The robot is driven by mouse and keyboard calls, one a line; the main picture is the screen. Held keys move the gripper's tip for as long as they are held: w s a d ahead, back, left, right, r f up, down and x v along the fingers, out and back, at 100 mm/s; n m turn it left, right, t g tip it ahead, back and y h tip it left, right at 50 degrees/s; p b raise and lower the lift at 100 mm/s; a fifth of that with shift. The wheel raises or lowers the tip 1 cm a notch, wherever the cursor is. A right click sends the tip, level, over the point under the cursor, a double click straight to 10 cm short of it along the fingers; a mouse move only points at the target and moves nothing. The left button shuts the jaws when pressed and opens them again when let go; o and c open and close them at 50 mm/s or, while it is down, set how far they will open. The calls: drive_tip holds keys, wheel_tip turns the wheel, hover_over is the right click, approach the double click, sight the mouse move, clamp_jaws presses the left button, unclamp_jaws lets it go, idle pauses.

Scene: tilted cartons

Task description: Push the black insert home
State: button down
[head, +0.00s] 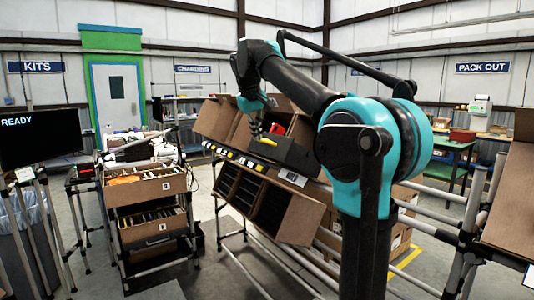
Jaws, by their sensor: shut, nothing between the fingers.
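A black insert (290,155) sits in the tilted carton (216,118) on the upper level of the rack, its dark front face standing at the carton's open side. How far it sticks out is hard to tell. My gripper (257,132) points down just above the insert's left part, with its fingers shut and empty. Whether the fingertips touch the insert cannot be told at this size. A yellow item (268,142) and a red item (278,129) show beside the fingers. My arm hides the right side of the carton.
A lower tilted carton (297,218) with dark dividers hangs below on the rack. A cart with open cartons (145,189) stands to the left, a screen reading READY (40,136) at far left. Rack rails (440,232) and another carton (512,205) are at right. Floor shows between cart and rack.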

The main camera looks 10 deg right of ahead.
sight(267, 152)
drive_tip(key=shift+w+d+f, duration=0.7)
drive_tip(key=shift+w+f, duration=0.35)
drive_tip(key=shift+f, duration=0.35)
drive_tip(key=shift+w+d+f, duration=0.75)
drive_tip(key=shift+w+f, duration=0.25)
drive_tip(key=shift+f, duration=0.45)
drive_tip(key=shift+w+d+f, duration=0.7)
drive_tip(key=shift+w+f, duration=0.35)
drive_tip(key=shift+f, duration=0.35)
drive_tip(key=shift+d, duration=0.1)
drive_tip(key=w+d+f, duration=0.2)
drive_tip(key=d, duration=0.2)
drive_tip(key=w+d+f, duration=0.2)
drive_tip(key=d+f, duration=0.1)
drive_tip(key=d, duration=0.2)
drive_tip(key=w+d+f, duration=0.3)
drive_tip(key=d, duration=0.1)
drive_tip(key=shift+d, duration=0.25)
drive_tip(key=shift+a, duration=0.1)
